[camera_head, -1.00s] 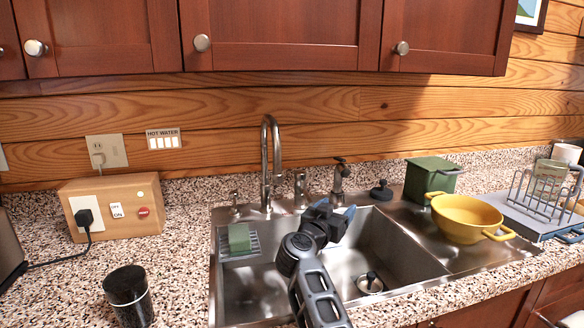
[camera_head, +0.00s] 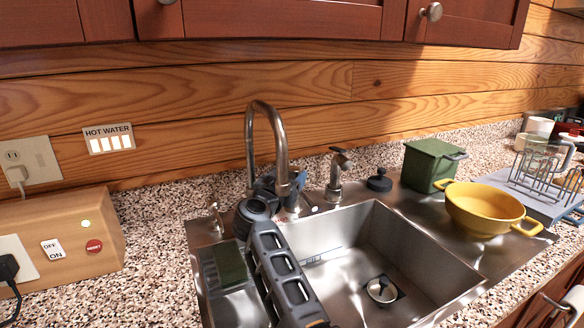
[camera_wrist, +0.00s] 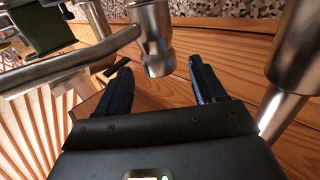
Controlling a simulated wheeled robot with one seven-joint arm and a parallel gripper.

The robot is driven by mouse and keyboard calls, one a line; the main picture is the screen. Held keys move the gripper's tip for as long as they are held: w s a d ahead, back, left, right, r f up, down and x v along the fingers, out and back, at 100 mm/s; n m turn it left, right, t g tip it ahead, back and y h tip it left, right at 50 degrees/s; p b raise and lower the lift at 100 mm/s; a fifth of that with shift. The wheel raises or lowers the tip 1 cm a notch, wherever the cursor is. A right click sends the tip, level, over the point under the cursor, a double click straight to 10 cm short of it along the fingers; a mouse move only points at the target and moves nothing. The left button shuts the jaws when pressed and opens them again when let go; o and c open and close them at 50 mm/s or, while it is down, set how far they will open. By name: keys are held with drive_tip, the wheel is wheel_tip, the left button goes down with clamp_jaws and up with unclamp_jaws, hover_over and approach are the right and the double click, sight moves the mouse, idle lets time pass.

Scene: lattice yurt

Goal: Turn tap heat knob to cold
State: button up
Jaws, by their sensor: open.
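The curved metal tap (camera_head: 268,112) stands at the back of the sink (camera_head: 415,238). In the head view my gripper (camera_head: 284,190) is low beside the tap's base, and its dark blue fingers hide most of the heat knob there. In the wrist view my gripper (camera_wrist: 160,75) is open. A metal cylindrical part (camera_wrist: 153,42), which looks like the knob, shows between and just beyond the fingertips. I cannot tell whether a finger touches it. A thick metal tube of the tap (camera_wrist: 296,62) stands close at the right of that view.
A metal dispenser (camera_head: 338,172) and a dark stopper (camera_head: 380,182) stand behind the sink. A green sponge (camera_head: 230,264) lies at the left basin. A switch box (camera_head: 70,235) stands at the far left.

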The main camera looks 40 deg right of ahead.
sight(296, 168)
drive_tip(key=x, duration=0.5)
drive_tip(key=shift+w+d+b, duration=0.2)
drive_tip(key=shift+d+b, duration=0.1)
clamp_jaws()
idle(0.5)
